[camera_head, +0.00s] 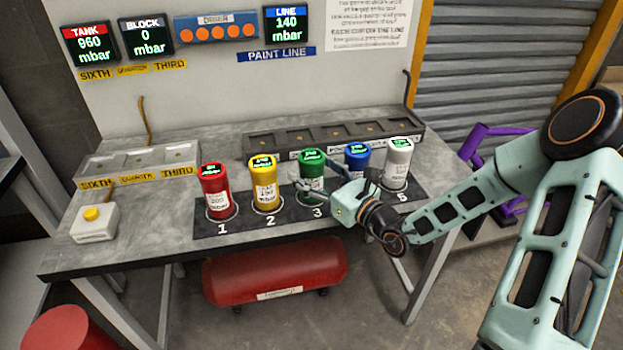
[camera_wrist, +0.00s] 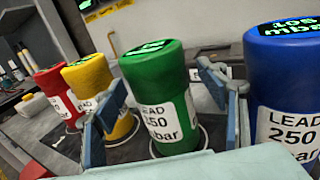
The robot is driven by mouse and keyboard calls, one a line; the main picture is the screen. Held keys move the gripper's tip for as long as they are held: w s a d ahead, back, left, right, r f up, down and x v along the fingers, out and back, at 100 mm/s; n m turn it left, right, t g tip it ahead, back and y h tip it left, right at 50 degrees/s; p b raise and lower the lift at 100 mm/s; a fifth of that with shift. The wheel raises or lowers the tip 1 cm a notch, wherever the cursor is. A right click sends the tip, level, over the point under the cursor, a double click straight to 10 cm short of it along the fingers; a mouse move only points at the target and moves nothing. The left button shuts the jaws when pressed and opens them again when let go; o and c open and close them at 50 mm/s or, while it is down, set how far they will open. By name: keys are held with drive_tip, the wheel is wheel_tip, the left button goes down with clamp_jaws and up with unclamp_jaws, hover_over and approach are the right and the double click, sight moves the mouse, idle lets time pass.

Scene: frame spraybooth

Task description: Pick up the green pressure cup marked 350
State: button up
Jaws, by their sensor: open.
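The green cup (camera_head: 311,165) stands upright at place 3 in the row on the bench. In the wrist view my gripper (camera_wrist: 163,103) has one finger on each side of the green cup, with the left finger in front of the yellow cup. Whether either finger touches the green cup I cannot tell.
A red cup (camera_head: 214,190) and a yellow cup (camera_head: 263,190) stand left of the green one. A blue cup (camera_head: 357,160) and a grey cup (camera_head: 398,165) stand right, the blue one close by. An empty slotted rack (camera_head: 272,143) lies behind.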

drive_tip(key=shift+c, duration=0.5)
clamp_jaws()
drive_tip(key=shift+r, duration=0.1)
drive_tip(key=shift+w, duration=0.1)
